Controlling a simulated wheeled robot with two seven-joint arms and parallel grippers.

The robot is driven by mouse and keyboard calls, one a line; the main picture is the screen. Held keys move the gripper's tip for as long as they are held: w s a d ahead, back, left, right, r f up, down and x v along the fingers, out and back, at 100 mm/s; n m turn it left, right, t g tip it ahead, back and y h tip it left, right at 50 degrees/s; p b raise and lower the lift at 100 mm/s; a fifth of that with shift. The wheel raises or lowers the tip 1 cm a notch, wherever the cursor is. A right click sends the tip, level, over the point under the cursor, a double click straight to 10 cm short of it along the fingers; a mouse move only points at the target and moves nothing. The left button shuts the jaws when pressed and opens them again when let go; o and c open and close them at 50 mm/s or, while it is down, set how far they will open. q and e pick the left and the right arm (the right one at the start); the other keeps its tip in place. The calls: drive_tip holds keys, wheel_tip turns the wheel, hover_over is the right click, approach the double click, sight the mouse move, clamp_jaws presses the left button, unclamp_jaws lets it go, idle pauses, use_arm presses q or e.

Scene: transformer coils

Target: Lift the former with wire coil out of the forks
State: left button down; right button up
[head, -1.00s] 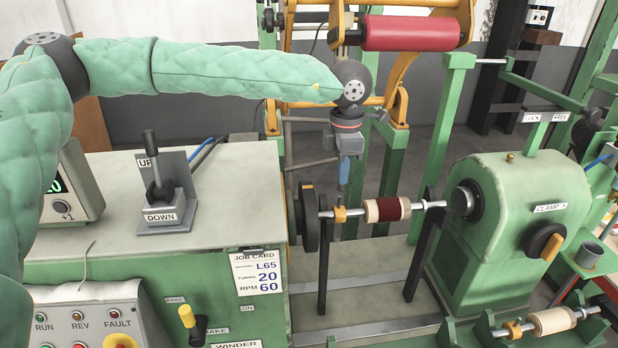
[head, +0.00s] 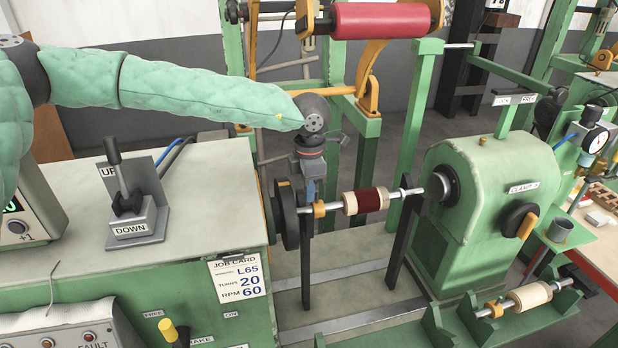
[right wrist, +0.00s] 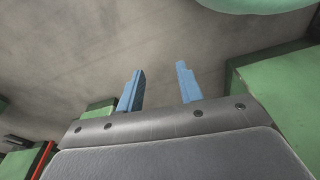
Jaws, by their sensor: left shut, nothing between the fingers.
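The former with wire coil (head: 372,199) is a pale wooden spool wound with dark red wire. It sits on a silver shaft with a yellow collar (head: 319,209). The shaft lies across the black forks, a left one (head: 306,265) and a right one (head: 402,243), between the winder faceplate (head: 286,215) and the green tailstock. My left gripper (head: 306,200) points down by the shaft's left end, near the collar; it is shut and empty, and I cannot tell whether it touches the shaft. My right gripper (right wrist: 162,82) is open and empty in the right wrist view, over grey floor.
The green tailstock (head: 490,190) with a clamp knob stands right of the shaft. A bare former (head: 529,297) on a shaft lies in a green rack at lower right. The winder cabinet (head: 200,200) with an UP/DOWN lever fills the left. A red roller (head: 385,20) hangs behind.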

drive_tip(key=shift+w, duration=0.15)
idle(0.3)
wheel_tip(320, 180, up, 7)
drive_tip(key=w+a+b, duration=0.1)
drive_tip(key=b, duration=0.2)
drive_tip(key=shift+w, duration=0.15)
drive_tip(key=shift+f+b, duration=0.1)
drive_tip(key=shift+b, duration=0.2)
